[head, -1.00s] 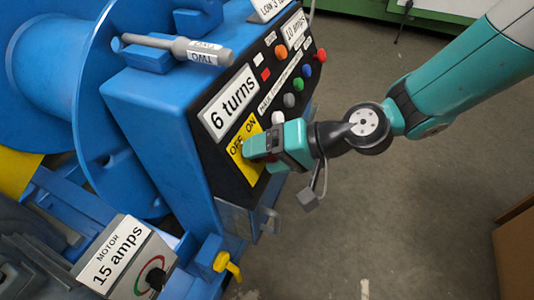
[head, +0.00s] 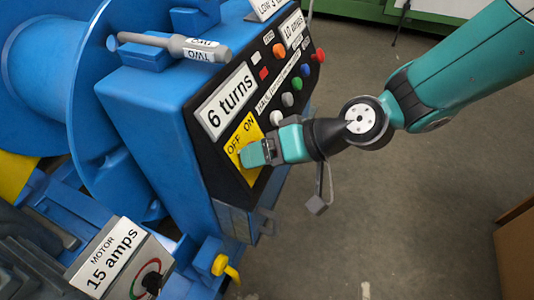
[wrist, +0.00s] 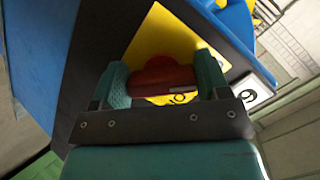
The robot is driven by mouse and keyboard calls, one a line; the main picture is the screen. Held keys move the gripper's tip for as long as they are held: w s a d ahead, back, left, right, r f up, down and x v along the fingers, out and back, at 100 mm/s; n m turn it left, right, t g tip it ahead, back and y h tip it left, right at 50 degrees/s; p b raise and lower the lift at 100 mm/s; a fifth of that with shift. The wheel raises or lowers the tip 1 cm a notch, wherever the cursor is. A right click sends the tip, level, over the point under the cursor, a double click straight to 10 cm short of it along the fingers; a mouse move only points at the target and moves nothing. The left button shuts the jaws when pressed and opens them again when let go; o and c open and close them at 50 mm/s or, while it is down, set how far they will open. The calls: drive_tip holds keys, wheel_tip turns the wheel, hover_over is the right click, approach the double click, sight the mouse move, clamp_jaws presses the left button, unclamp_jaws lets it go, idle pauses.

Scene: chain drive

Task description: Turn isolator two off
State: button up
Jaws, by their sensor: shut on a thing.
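A yellow plate (head: 233,148) marked OFF and ON sits on the black sloping panel of a blue cabinet. It also shows in the wrist view (wrist: 160,30). In the wrist view a red knob (wrist: 160,78) stands on this plate between the two green fingers of my gripper (wrist: 162,84). The fingers are shut on the knob, one on each side. In the head view my gripper (head: 254,155) covers the knob and the lower plate. A grey handle (head: 170,41) labelled TWO lies on the cabinet top. I see no number on the yellow plate.
A "6 turns" label (head: 226,101) is above the plate. Several coloured buttons, including a green one (head: 297,84), run up the panel close to my wrist. A grey motor box (head: 118,258) stands at the lower left. Open floor (head: 400,220) lies to the right.

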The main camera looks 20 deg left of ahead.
drive_tip(key=o, duration=0.9)
drive_tip(key=shift+o, duration=0.2)
drive_tip(key=p+v, duration=0.2)
drive_tip(key=v, duration=1.5)
drive_tip(key=shift+d+r+p, duration=0.15)
drive_tip(key=shift+r+p, duration=0.05)
drive_tip(key=shift+p, duration=0.15)
drive_tip(key=s+d+r+m+t+h, duration=0.1)
drive_tip(key=s+d+r+h, duration=0.25)
drive_tip(key=s+d, duration=0.25)
drive_tip(key=s+d+r+m+h, duration=0.1)
drive_tip(key=s+d+r+h, duration=0.25)
drive_tip(key=s+d, duration=0.2)
wheel_tip(320, 180, up, 21)
drive_tip(key=p, duration=2.2)
drive_tip(key=shift+w+d, duration=0.3)
drive_tip(key=shift+w, duration=0.05)
